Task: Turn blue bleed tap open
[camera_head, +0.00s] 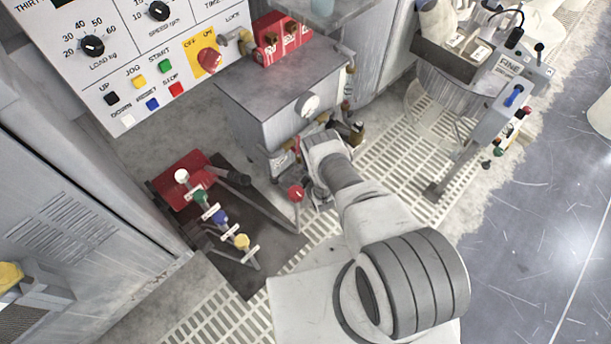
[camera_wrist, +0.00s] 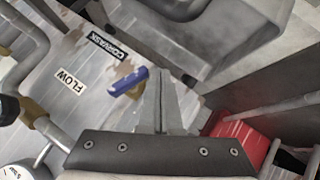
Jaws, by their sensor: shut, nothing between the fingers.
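A blue tap handle (camera_wrist: 129,82) shows in the wrist view on a pale worn panel, between a FLOW label (camera_wrist: 70,81) and a CORVASK label (camera_wrist: 106,50). It slants up to the right. My gripper (camera_wrist: 161,72) is shut and empty, its fingertips just right of the handle's right end. I cannot tell whether the handle and fingers touch. In the head view my arm's end reaches the lower right of a grey tank (camera_head: 275,90); the fingers and this blue handle are hidden there.
Pipes and brass fittings (camera_wrist: 33,112) are left of the fingers. A red part (camera_wrist: 240,140) is at lower right. In the head view, a rack with coloured knobs (camera_head: 219,217) stands left of my arm, and a red knob (camera_head: 296,193) is close to it. Floor grating (camera_head: 400,150) is open at right.

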